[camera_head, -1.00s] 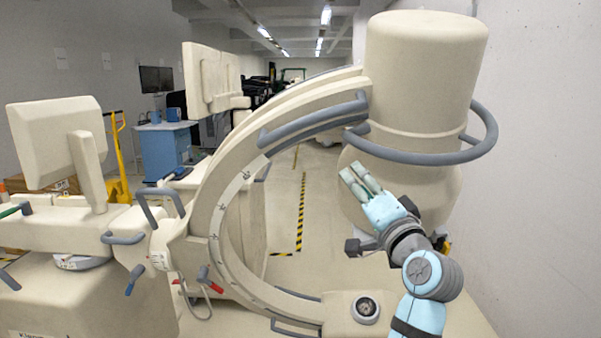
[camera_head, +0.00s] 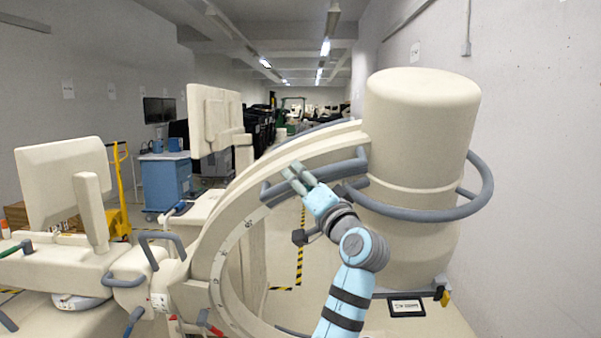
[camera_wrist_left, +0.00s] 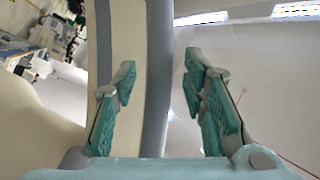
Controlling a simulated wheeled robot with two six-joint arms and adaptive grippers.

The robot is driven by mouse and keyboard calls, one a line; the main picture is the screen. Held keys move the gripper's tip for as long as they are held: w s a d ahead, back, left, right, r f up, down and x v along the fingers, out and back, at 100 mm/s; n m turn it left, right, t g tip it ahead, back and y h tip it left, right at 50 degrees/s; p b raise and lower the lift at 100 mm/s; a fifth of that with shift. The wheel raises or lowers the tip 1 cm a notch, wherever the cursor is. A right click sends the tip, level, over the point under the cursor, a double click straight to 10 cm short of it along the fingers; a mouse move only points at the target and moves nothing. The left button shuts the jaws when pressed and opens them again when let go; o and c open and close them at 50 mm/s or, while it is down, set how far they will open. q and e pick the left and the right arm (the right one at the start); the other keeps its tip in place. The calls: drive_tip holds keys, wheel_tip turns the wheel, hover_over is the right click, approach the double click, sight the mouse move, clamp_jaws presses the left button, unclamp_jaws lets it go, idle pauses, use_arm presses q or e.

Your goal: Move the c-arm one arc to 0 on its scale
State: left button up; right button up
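The cream c-arm one arc (camera_head: 222,237) curves from the cart at left up to the large cylindrical housing (camera_head: 421,130). Its scale marks (camera_head: 248,225) show on the arc's side, too small to read. A grey handle (camera_head: 345,168) is fixed along the upper arc. My left gripper (camera_head: 291,173) is at this handle, near its left part. In the left wrist view the gripper (camera_wrist_left: 160,68) is open, and the grey handle (camera_wrist_left: 157,80) runs lengthwise between the spread fingers, touching neither visibly. Whether it lies within their depth is unclear. My right gripper is not in view.
A grey ring rail (camera_head: 480,190) surrounds the housing at right. A monitor (camera_head: 62,180) and more grey handles (camera_head: 160,237) stand at left. A wall is close at right. Striped floor tape (camera_head: 301,250) shows behind the arc.

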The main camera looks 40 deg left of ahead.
use_arm(q)
drive_tip(key=shift+w+a, duration=0.2)
drive_tip(key=shift+a, duration=0.2)
drive_tip(key=shift+d, duration=0.1)
clamp_jaws()
drive_tip(key=shift+s+r, duration=0.1)
